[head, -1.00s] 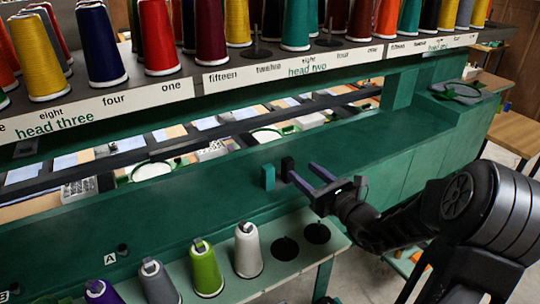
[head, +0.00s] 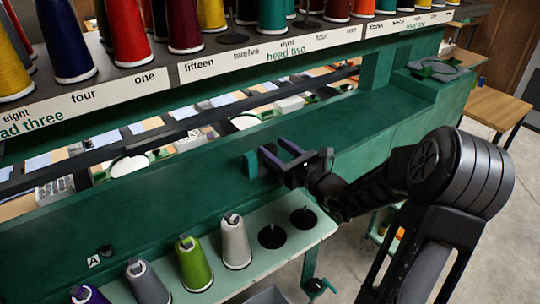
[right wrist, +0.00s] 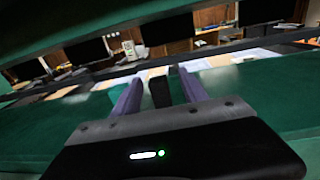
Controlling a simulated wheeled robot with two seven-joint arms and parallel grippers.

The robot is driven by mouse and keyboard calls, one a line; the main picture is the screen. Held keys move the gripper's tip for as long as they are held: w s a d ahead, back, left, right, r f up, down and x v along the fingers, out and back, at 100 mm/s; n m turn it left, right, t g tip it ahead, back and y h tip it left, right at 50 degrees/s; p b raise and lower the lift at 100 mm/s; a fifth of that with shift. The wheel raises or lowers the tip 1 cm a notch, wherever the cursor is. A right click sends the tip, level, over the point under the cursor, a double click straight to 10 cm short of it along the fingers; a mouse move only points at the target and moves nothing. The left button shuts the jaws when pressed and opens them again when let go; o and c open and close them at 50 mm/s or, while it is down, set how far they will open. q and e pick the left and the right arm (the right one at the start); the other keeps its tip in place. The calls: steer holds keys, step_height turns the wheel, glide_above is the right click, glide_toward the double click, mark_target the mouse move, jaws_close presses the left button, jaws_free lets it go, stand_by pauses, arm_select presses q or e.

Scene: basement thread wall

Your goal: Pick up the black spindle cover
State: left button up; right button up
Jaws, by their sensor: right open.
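A small upright black block, which I take to be the black spindle cover (right wrist: 160,92), stands between the two purple fingers of my right gripper (right wrist: 158,88) in the right wrist view. There is a gap on each side of it. In the head view my right gripper (head: 272,147) is open over the green ledge, and its fingers largely hide the black block. A similar green block (head: 250,165) stands just left of the fingers. My left gripper is not in view.
The green machine ledge (head: 165,205) is mostly clear. A lower shelf (head: 322,228) holds several thread cones, including a white one (head: 235,242), and two empty black spindle discs (head: 272,236). Rows of cones stand above a labelled rail (head: 215,68).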

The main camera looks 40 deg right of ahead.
mark_target(268, 146)
steer(key=shift+w+a, duration=0.15)
steer(key=shift+w, duration=0.4)
steer(key=w, duration=0.2)
steer(key=w+p, duration=0.1)
steer(key=w, duration=0.1)
steer(key=shift+a+f+p, duration=0.15)
steer(key=shift+p, duration=0.15)
jaws_close()
stand_by(0.4)
